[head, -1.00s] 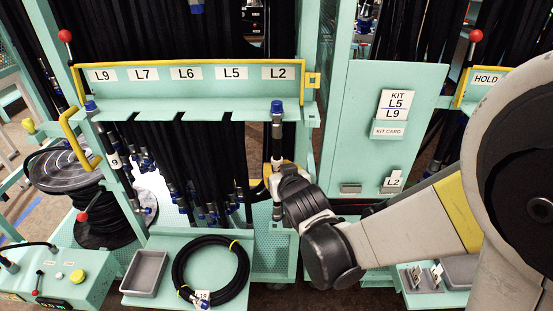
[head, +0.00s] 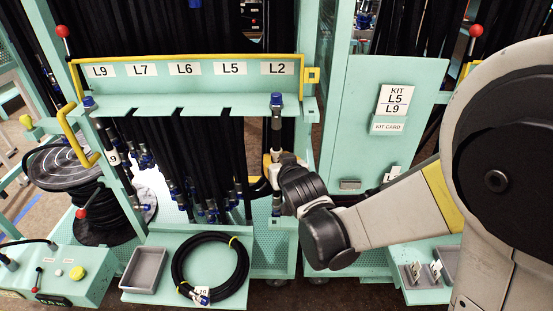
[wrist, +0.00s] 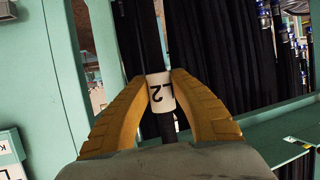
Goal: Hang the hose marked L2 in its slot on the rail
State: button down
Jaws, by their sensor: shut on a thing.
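The L2 hose is black, with a blue-capped metal end (head: 277,100) standing upright at the rail (head: 160,102), below the L2 label (head: 276,68). Its metal fitting shows across the rail's front edge. I cannot tell whether it sits inside the slot or just in front of it. My gripper (head: 274,160) is shut around the hose below the rail. In the wrist view, the yellow fingers (wrist: 162,82) close on both sides of the white L2 tag (wrist: 160,92). The hose's lower part is largely hidden by my gripper and arm.
A hose with a blue end (head: 89,101) hangs at the L9 slot. Several black hoses hang behind the rail. A coiled hose (head: 211,268) and grey bin (head: 145,270) sit below. A kit panel (head: 390,125) stands right.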

jog(key=c, duration=1.2)
grip_release()
jog(key=v, duration=1.2)
jog(key=s+d+m+g+h, duration=0.1)
jog(key=s+d+g, duration=0.1)
jog(key=s+d, duration=0.3)
jog(key=s+d+f+g+h, duration=0.1)
jog(key=s+d+g, duration=0.1)
jog(key=s+d, duration=0.3)
jog(key=s+d+f+m+g+h, duration=0.1)
jog(key=s+d+g, duration=0.1)
jog(key=s+d, duration=0.3)
jog(key=shift+s+d+m, duration=0.3)
jog(key=shift+s+d, duration=0.05)
jog(key=shift+s, duration=0.4)
